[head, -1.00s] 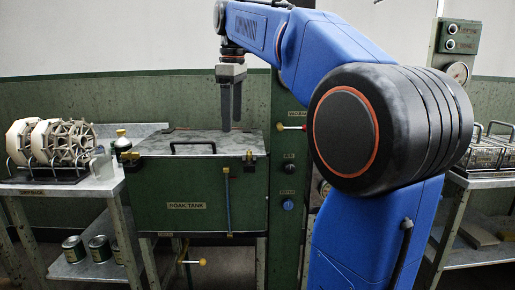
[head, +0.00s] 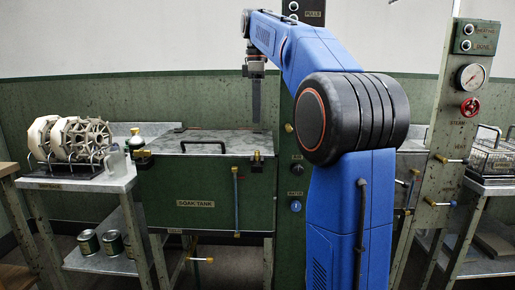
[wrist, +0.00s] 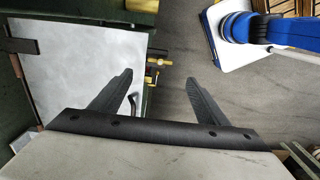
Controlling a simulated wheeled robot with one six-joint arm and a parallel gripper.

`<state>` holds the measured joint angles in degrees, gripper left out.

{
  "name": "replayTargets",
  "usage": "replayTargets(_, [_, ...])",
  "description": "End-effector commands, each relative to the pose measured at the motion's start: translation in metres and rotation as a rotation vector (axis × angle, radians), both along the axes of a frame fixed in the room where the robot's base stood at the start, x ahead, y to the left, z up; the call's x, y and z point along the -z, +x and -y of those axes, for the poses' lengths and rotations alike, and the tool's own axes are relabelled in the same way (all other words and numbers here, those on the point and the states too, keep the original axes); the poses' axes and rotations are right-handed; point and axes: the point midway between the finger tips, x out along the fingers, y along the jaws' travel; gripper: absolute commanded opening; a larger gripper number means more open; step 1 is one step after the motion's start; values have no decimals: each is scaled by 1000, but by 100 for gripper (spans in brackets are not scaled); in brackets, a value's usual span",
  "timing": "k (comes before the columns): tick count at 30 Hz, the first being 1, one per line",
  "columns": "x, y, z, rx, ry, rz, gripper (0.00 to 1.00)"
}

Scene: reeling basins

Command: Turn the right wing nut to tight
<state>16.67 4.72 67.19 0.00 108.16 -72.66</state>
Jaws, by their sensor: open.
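The soak tank (head: 200,190) is a dark green box with a grey lid (head: 215,135) and a black handle. The right wing nut (head: 257,158) is a small brass piece at the lid's front right corner. Another brass nut (head: 141,154) is at the left corner. My gripper (head: 257,121) points down above the lid's right part, apart from the nut. In the wrist view my gripper (wrist: 160,76) is open and empty. Brass pieces, seemingly the right wing nut (wrist: 155,62), show by the lid edge, near the left fingertip. Its wing angle is too small to tell.
A reel rack (head: 70,140) stands on the left table with a clear jug. Cans (head: 88,242) sit on its lower shelf. A green post with a gauge (head: 470,77) and red valve wheel (head: 470,107) is right. A wire basket (head: 490,160) stands beyond. Floor before the tank is clear.

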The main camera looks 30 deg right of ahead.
Motion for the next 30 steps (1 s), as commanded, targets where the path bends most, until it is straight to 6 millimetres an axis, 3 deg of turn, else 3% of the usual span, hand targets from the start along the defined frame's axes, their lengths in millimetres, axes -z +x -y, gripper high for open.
replayTargets(18, [104,-1,0,1,0,0,69])
replayTargets(24, [120,0,0,1,-1,1,69])
replayTargets(30, [124,0,0,1,-1,1,69])
